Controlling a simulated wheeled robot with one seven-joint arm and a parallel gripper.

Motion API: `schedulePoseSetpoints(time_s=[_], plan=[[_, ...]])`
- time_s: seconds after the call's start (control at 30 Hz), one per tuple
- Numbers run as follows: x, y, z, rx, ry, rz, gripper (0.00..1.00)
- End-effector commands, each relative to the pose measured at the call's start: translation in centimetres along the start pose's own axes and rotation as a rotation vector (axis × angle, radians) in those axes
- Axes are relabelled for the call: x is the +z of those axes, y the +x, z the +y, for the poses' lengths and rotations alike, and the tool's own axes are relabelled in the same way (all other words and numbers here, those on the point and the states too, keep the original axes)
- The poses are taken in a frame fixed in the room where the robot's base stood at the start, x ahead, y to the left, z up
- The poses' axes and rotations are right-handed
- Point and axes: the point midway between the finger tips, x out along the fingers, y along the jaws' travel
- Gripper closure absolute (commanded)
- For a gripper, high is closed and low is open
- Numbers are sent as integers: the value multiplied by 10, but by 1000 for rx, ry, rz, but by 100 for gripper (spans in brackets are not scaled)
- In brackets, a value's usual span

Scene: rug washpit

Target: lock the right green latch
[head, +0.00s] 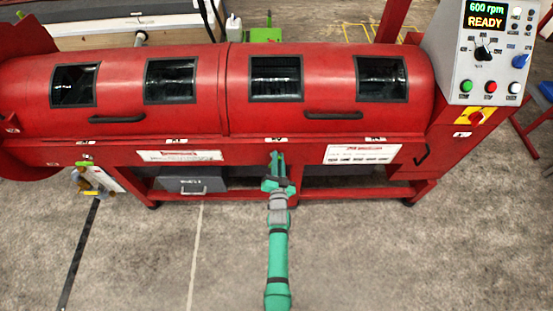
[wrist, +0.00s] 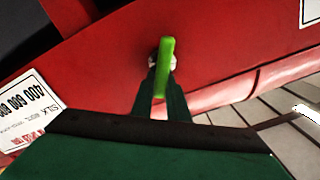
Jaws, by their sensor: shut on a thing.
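The green latch (wrist: 165,62) is a slim bright green lever on the red front of the machine, seen close up in the wrist view. It runs nearly straight up and down in that picture, from a small pale mount on the red panel. My gripper (wrist: 163,92) is shut on the lever, with its dark fingers on either side of it. In the head view my gripper (head: 276,165) is at the machine's front, just below the lid's lower edge near the middle; the latch cannot be made out clearly there.
The red machine (head: 327,125) has two closed lids with dark windows and black handles (head: 333,115). A control panel (head: 488,50) at right reads "600 rpm READY". A grey drawer box (head: 190,185) sits underneath. The concrete floor in front is clear.

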Motion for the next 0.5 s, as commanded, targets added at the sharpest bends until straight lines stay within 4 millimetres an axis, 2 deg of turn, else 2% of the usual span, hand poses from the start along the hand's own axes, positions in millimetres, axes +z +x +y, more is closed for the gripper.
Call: schedulePoseSetpoints(time_s=[0.5], plan=[[3, 0, 12, -1, 491, 0, 100]])
